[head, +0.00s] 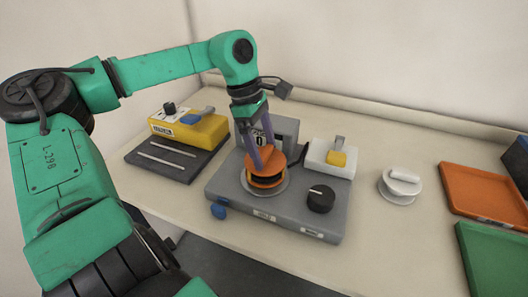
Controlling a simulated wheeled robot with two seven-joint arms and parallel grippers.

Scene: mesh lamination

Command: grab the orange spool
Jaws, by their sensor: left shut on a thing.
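The orange spool (265,181) sits on the round grey plate of the grey machine (228,192). It has orange discs with a dark band between them. My left gripper (264,158) reaches down from above and is shut on the orange spool at its top. The fingers hide part of the spool and part of the machine's display behind. I cannot tell whether the spool is lifted off the plate. My right gripper is not in view.
A yellow device (188,128) stands at the back left. A white spool (400,185), an orange tray (484,194) and a green tray (492,258) are at right.

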